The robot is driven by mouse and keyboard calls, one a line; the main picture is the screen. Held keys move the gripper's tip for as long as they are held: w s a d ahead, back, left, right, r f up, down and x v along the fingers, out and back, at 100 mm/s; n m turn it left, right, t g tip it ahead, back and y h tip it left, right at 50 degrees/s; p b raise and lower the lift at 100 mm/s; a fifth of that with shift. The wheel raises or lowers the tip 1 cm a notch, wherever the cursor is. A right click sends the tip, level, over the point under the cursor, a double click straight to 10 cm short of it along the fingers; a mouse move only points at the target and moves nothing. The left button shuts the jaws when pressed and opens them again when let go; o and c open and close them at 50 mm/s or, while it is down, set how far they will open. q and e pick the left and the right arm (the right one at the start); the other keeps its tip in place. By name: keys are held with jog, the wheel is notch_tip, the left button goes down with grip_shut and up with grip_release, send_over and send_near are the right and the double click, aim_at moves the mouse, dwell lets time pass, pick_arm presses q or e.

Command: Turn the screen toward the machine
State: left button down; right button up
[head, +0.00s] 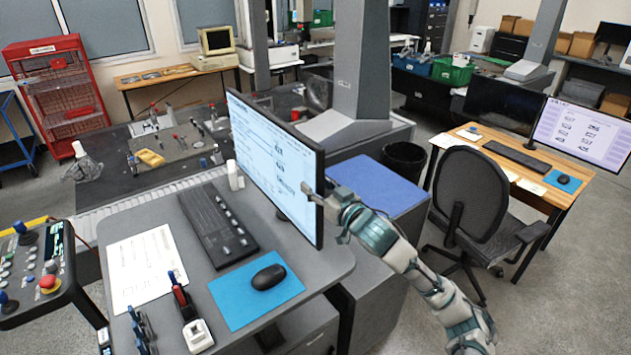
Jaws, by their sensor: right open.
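The screen (270,160) stands upright on the grey desk, its lit face with text turned to the left of the picture and toward me. My right gripper (308,190) is at the screen's right edge, low on that side, with the arm coming in from the lower right. It is open, and its fingertips overlap the edge; I cannot tell if they touch it. The machine's grey column (360,70) rises behind the screen, and its dark granite table (120,165) with small parts lies to the left and behind. My left gripper is not in view.
The desk holds a keyboard (217,224), a mouse (268,277) on a blue mat, a paper sheet (142,265) and small tools. A control panel (45,268) stands at the left. An office chair (474,200) and a wooden desk (560,190) are at the right.

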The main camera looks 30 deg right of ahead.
jog(key=shift+w, duration=0.4)
grip_shut()
jog(key=shift+a, duration=0.15)
